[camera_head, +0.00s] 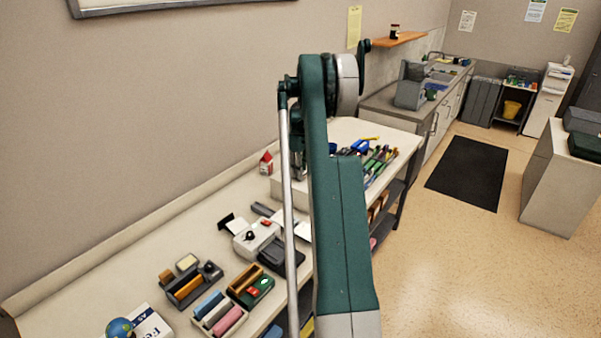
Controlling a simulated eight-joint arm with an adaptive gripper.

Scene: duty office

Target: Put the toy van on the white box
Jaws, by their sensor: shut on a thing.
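My green arm rises through the middle of the view and hides much of the workbench behind it. My gripper (299,166) shows only as a grey part at the arm's left edge, over the far half of the bench. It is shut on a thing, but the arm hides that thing. I cannot make out the toy van anywhere. A low, broad white box (283,190) stands on the bench beneath and behind the gripper, partly covered by the arm. Whether the gripper touches it I cannot tell.
Pens and tools (376,163) lie to the right of the arm. A small red-and-white carton (266,164) stands to its left. Nearer are a white device (254,238), several small trays (221,314) and a globe (120,328). The bench's back left strip is clear.

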